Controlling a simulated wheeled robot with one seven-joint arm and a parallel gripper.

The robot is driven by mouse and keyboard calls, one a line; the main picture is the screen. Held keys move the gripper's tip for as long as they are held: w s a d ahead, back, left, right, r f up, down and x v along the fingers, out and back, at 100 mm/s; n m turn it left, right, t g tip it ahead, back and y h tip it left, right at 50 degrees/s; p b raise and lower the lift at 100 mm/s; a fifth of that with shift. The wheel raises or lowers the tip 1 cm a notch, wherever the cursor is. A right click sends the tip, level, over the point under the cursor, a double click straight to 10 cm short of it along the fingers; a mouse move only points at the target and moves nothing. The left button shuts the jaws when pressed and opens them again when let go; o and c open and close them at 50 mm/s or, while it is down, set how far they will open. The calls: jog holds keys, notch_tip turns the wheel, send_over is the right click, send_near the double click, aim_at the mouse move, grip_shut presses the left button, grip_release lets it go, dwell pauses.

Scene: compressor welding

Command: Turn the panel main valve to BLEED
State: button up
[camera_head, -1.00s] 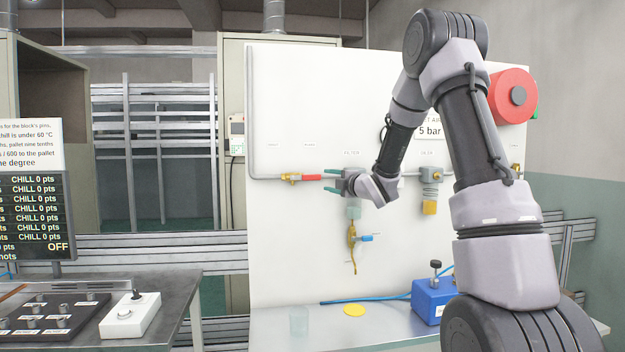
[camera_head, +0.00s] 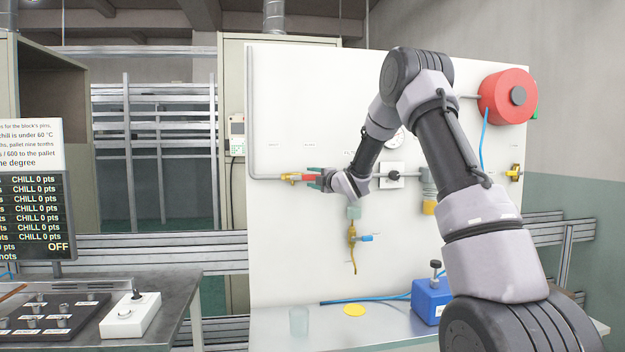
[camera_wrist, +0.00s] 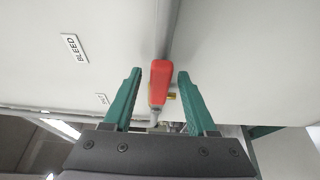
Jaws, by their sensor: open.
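The panel main valve has a red lever handle (camera_head: 308,177) and a brass body (camera_head: 291,177) on the pipe at the left of the white panel. The handle lies level, pointing right along the pipe. In the wrist view the red handle (camera_wrist: 160,82) stands between the two green fingers of my gripper (camera_wrist: 156,92), with a gap on each side. My gripper (camera_head: 317,178) is open around the handle's end and does not visibly touch it. A BLEED label (camera_wrist: 75,48) is on the panel to the left in the wrist view.
The white panel (camera_head: 290,100) also carries a filter with a brass drain (camera_head: 352,235), a gauge and a red hose reel (camera_head: 506,96). A blue box (camera_head: 430,298), a clear cup (camera_head: 299,321) and a yellow disc (camera_head: 355,310) are on the bench below.

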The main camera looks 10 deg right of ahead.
grip_shut()
dwell(1.4)
